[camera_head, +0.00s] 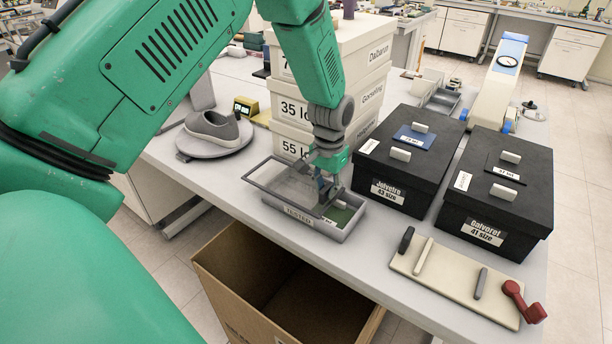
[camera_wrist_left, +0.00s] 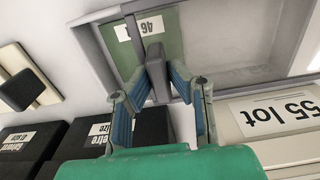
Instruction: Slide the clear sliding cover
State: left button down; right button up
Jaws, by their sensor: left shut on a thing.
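The clear sliding cover (camera_head: 283,180) is a grey-framed transparent panel on the grey "TESTED" tray (camera_head: 352,222). In the head view it covers the tray's left part and juts past its left edge; the right part is uncovered, showing a green piece with a white label. My left gripper (camera_head: 327,186) reaches down to the cover's right end. In the left wrist view the blue-padded fingers (camera_wrist_left: 163,98) are shut on the cover's grey upright handle (camera_wrist_left: 156,70). The green piece (camera_wrist_left: 172,30) shows beside the handle. My right gripper is in neither view.
White lot boxes (camera_head: 292,110) are stacked just behind the tray. Two black lidded boxes (camera_head: 408,165) stand to the right. A grey shoe (camera_head: 211,128) sits on a round stand at left. A board with handles (camera_head: 462,280) lies front right. An open cardboard box (camera_head: 235,270) is below the table edge.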

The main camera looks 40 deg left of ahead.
pick_arm(q)
jog(key=d, duration=0.4)
jog(key=w+d, duration=0.1)
jog(key=d, duration=0.2)
jog(key=shift+p, duration=0.3)
jog(key=shift+s+a, duration=0.1)
jog(key=shift+a, duration=0.05)
jog(key=c, duration=1.5)
grip_release()
jog(key=shift+c, duration=0.2)
jog(key=shift+d, duration=0.3)
jog(key=shift+r, duration=0.55)
notch_tip(320, 180, up, 11)
jog(key=shift+w+d, duration=0.2)
